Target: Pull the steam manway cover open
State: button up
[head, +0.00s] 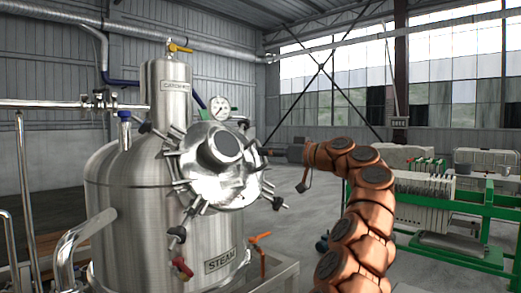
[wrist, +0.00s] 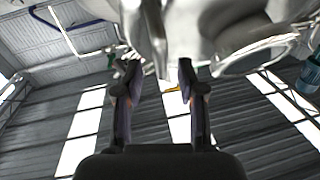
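The steam manway cover (head: 212,170) is a shiny round steel disc with a thick central boss, on the front of a steel tank marked STEAM (head: 220,260). Several clamp bolts with dark knobs (head: 177,235) stick out around its rim. I cannot tell whether the cover stands slightly off its seat. My gripper (head: 268,151) is at the cover's upper right edge, small and partly blended with the clamps. In the wrist view my gripper (wrist: 158,68) has its two fingers apart, with shiny metal just beyond and between the tips. I cannot tell if they touch it.
A pressure gauge (head: 219,108) and a catch pot (head: 166,90) stand above the tank. A red valve handle (head: 182,267) and an orange valve (head: 260,240) sit low in front. A green-framed filter press (head: 430,205) is at the right. Open floor lies behind.

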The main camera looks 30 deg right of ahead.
jog(key=shift+p+x, duration=0.4)
jog(key=shift+x, duration=1.3)
grip_shut()
